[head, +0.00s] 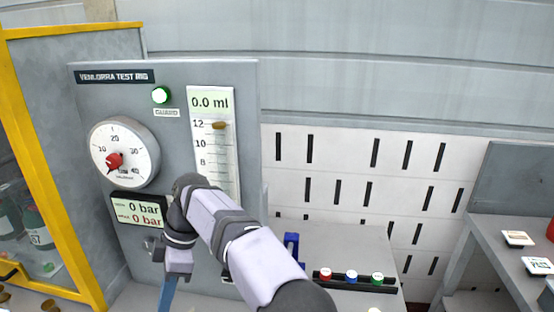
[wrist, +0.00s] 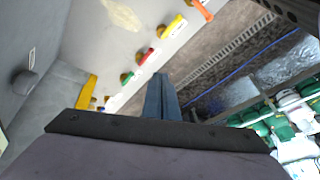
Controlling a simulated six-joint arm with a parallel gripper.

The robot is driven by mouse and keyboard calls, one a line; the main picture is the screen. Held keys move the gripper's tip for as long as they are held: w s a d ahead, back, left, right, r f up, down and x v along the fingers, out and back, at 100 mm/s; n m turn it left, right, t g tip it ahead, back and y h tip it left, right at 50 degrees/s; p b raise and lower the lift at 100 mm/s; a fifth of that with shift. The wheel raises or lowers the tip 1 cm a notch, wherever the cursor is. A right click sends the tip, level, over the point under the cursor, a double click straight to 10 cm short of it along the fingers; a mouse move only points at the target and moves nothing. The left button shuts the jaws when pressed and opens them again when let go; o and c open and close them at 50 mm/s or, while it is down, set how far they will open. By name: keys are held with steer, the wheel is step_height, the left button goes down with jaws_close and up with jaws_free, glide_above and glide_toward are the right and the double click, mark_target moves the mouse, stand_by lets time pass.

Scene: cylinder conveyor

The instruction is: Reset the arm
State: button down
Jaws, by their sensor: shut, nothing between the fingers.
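My arm reaches in from the bottom of the head view and bends down in front of the grey test rig panel (head: 160,85). My gripper (head: 167,298) points downward at the panel's lower part, and its blue fingers run to the bottom edge of the picture. In the wrist view the fingers (wrist: 160,80) are together with nothing between them. The arm hides part of the panel's lower right and of the level scale (head: 220,150).
A yellow-framed cabinet (head: 45,170) stands left. Coloured caps sit on a dark rail (head: 385,288). A grey table (head: 490,240) stands right.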

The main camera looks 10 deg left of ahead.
steer(key=w+d+r+m+y, duration=0.1)
steer(key=d+r+m, duration=0.3)
steer(key=d, duration=0.3)
steer(key=d+r+m+y, duration=0.1)
steer(key=d+r+m, duration=0.25)
steer(key=d, duration=0.45)
steer(key=s+d+r+m+y, duration=0.1)
steer(key=s+d+r+m, duration=0.1)
steer(key=s+d+m, duration=0.5)
steer(key=s+d+f+m+t+h+p, duration=0.1)
steer(key=d+f+m+h+p, duration=0.2)
steer(key=d+f, duration=0.4)
steer(key=s+d+f+m+t+h+p, duration=0.1)
steer(key=d+f+m, duration=0.5)
steer(key=d, duration=1)
step_height(320, 180, down, 2)
steer(key=t+h+p, duration=0.1)
steer(key=h+p, duration=0.1)
steer(key=p, duration=0.1)
steer(key=shift+s, duration=0.3)
steer(key=shift+d+m, duration=0.1)
steer(key=shift+m, duration=0.15)
